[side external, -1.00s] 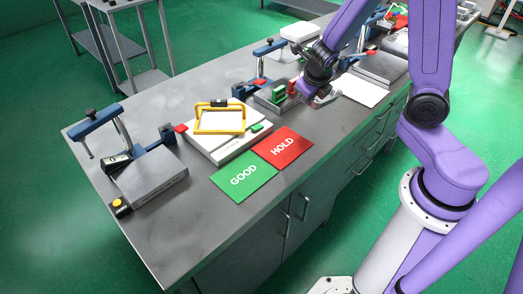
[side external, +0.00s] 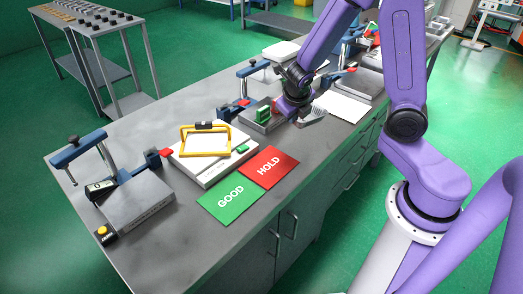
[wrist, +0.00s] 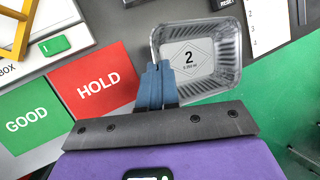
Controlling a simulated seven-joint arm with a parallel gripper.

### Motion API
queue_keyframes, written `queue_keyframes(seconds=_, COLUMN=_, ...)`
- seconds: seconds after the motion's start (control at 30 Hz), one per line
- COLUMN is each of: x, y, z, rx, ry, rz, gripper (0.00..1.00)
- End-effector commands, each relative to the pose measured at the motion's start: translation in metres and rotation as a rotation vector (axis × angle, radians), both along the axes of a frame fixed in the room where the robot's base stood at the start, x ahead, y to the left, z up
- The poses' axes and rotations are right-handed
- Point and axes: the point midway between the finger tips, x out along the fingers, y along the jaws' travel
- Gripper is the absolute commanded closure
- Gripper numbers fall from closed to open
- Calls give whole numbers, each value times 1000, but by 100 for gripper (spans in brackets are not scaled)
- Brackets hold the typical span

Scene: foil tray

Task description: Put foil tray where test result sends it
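The foil tray (wrist: 200,60) is a clear silvery tray with a label marked 2 inside; it also shows small in the side external view (side external: 313,117). My gripper (wrist: 158,75) has its blue fingers close together on the tray's near-left rim and appears shut on it. The fingers cover that part of the rim. The green GOOD card (side external: 231,196) and the red HOLD card (side external: 268,167) lie side by side on the bench, left of my gripper. Both also show in the wrist view, GOOD (wrist: 28,118) and HOLD (wrist: 95,80), and both are bare.
A white box with a yellow frame (side external: 206,140) stands behind the cards. A grey block tester with a blue clamp (side external: 125,185) is at the bench's left end. Another clamp station (side external: 262,122) with green and red parts stands beside my gripper. White paper (side external: 342,105) lies to the right.

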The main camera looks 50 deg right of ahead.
Motion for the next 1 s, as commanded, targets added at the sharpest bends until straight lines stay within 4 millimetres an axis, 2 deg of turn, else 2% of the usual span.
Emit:
queue_keyframes(seconds=0.17, x=2, y=2, z=-6, rx=-8, ry=7, rz=-324, gripper=100)
queue_keyframes(seconds=0.47, x=-4, y=20, z=-20, rx=-20, ry=26, rz=-1076, gripper=100)
queue_keyframes(seconds=0.67, x=-9, y=50, z=-29, rx=-20, ry=48, rz=-1614, gripper=100)
queue_keyframes(seconds=1.0, x=-2, y=127, z=-32, rx=5, ry=90, rz=-2465, gripper=100)
